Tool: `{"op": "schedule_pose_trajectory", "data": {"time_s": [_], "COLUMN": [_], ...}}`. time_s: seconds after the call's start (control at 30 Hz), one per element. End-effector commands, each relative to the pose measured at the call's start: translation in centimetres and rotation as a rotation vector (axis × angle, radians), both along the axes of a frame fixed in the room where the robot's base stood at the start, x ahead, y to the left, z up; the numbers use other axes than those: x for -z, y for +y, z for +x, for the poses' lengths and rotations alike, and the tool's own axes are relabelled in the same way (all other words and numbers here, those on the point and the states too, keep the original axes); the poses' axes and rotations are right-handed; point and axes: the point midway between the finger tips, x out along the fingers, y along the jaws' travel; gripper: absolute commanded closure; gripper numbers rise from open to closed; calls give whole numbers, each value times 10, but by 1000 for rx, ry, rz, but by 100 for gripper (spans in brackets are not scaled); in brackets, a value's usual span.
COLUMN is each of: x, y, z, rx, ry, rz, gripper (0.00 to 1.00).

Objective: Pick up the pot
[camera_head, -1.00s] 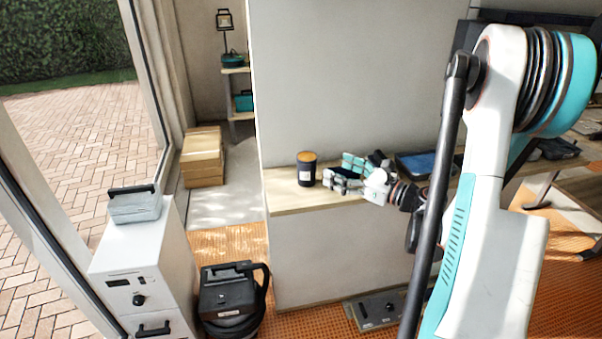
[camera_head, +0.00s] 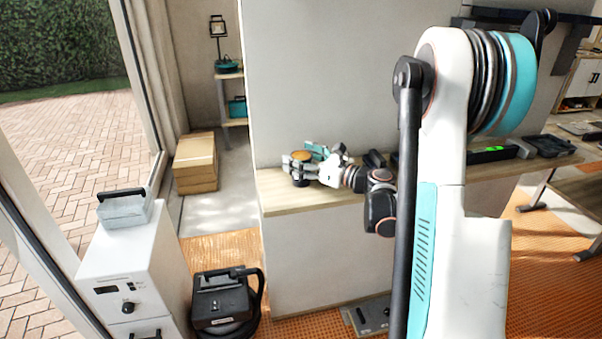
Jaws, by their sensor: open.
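The pot (camera_head: 301,155) is a small dark cylinder with an orange-brown top. It stands upright near the left end of the wooden shelf (camera_head: 282,200). My gripper (camera_head: 298,166) is open, with its fingers around the pot from the right side. The fingers hide much of the pot's body; its top and a dark lower part show. I cannot tell whether the fingers touch it.
The wall rises right behind the shelf. Dark items (camera_head: 375,159) lie on the shelf right of my gripper. A white cabinet (camera_head: 135,270) with a case on top and a black vacuum-like machine (camera_head: 226,300) stand at the lower left. Cardboard boxes (camera_head: 195,163) stand by the doorway.

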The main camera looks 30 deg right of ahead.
Motion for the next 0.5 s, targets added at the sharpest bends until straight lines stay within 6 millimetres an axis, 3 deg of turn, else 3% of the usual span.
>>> {"op": "schedule_pose_trajectory", "data": {"time_s": [0.17,0.4,0.5], "x": [-1,-1,-1], "y": [0,0,0], "z": [0,0,0], "rx": [1,0,0], "ry": [0,0,0], "rz": [0,0,0], "gripper": [24,78,79]}}
